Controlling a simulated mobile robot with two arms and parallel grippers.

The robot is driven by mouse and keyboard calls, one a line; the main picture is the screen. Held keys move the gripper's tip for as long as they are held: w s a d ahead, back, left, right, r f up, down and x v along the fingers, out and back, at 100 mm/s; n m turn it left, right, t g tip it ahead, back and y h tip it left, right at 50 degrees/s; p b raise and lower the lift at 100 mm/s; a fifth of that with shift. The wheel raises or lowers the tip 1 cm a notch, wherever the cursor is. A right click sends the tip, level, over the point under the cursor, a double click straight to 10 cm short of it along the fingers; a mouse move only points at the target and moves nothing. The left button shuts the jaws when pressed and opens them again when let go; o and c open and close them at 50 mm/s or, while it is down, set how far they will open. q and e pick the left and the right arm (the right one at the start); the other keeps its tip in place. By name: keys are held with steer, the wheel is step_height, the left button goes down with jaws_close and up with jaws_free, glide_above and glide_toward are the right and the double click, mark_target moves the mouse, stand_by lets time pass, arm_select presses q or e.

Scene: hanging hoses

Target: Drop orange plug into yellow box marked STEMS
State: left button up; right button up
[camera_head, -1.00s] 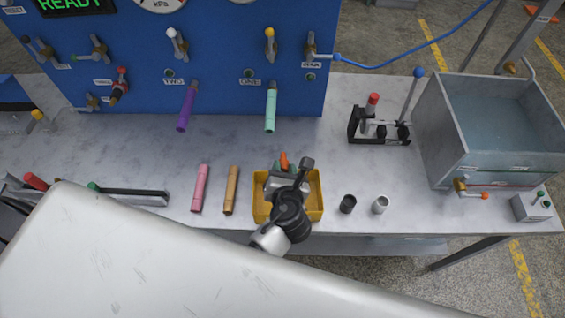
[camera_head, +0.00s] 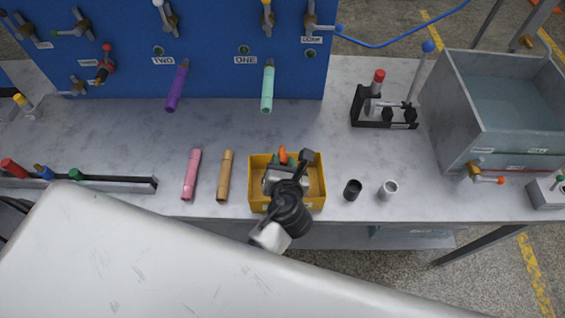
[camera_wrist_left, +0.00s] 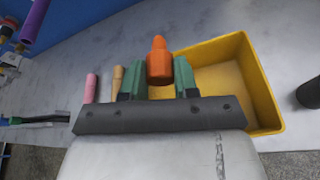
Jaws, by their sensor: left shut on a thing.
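The orange plug (camera_wrist_left: 159,62) is held between the two green fingers of my left gripper (camera_wrist_left: 160,80) in the left wrist view. In the head view the plug's orange tip (camera_head: 283,155) shows just beyond the left gripper (camera_head: 282,164). The yellow box (camera_head: 316,190) stands near the table's front edge, and the gripper is over it. In the left wrist view the open yellow box (camera_wrist_left: 262,85) lies behind and to the right of the plug. The bare inside that shows looks empty. The marking on its front is mostly hidden. My right gripper is not in view.
A pink tube (camera_head: 191,174) and a tan tube (camera_head: 225,175) lie left of the box. A black cup (camera_head: 352,190) and a white cup (camera_head: 388,189) stand right of it. A black stand (camera_head: 384,108) and a grey basin (camera_head: 490,125) are farther right. The blue panel (camera_head: 215,60) rises behind.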

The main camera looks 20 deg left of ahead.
arm_select(q)
steer(key=o, duration=0.8)
steer(key=shift+c, duration=0.2)
steer(key=shift+o, duration=1)
steer(key=b+v, duration=0.1)
steer(key=v, duration=1)
steer(key=shift+w, duration=0.1)
